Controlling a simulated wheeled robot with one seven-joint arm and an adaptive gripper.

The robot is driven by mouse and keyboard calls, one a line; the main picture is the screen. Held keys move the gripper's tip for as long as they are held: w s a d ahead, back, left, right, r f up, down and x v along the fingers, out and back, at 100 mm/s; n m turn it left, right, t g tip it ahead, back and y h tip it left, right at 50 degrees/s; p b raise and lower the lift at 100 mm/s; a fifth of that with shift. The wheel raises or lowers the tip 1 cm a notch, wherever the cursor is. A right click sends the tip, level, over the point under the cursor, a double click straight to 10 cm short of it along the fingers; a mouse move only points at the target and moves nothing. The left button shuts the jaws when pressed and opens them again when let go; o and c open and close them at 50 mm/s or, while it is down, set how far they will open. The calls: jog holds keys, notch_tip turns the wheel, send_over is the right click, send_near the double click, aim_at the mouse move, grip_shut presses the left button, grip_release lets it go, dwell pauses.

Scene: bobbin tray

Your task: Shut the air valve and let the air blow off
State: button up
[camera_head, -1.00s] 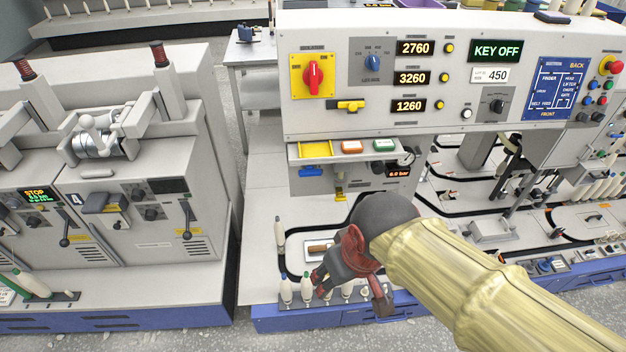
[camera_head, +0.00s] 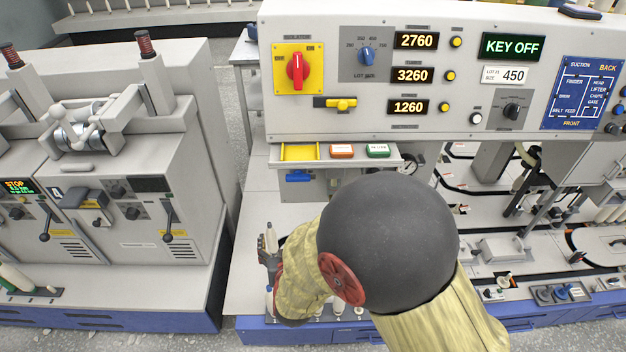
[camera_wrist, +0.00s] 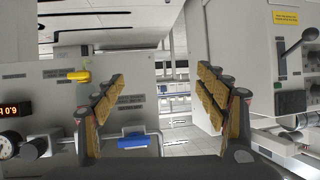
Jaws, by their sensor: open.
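A blue lever handle (camera_head: 299,178) sits on the pale front below the small shelf. It shows in the wrist view (camera_wrist: 133,141), close to the left finger. A yellow handle (camera_wrist: 78,75) is on the same face, left of that finger; the head view hides it behind my arm. I cannot tell for sure which handle is the air valve.
The control panel above has a red rotary isolator (camera_head: 297,71) and a yellow handle (camera_head: 341,104). A grey lever (camera_wrist: 300,45) on the neighbouring machine stands right of my gripper.

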aim_at(298, 180)
jog(key=w+d+r+m+t+h, duration=0.1)
jog(key=w+d+r+t, duration=0.15)
jog(key=r, duration=0.35)
jog(key=w+d+r+m+t+h, duration=0.1)
jog(key=w+d+r+t+h, duration=0.15)
jog(key=r, duration=0.35)
jog(key=shift+n+y, duration=0.3)
jog(key=shift+y, duration=0.35)
jog(key=w+b, duration=0.1)
jog(key=w, duration=0.2)
jog(key=w+b, duration=0.1)
jog(key=w, duration=0.2)
jog(key=shift+w+d, duration=0.2)
jog(key=shift+w, duration=0.15)
jog(key=shift+c, duration=0.4)
jog(key=c, duration=1.1)
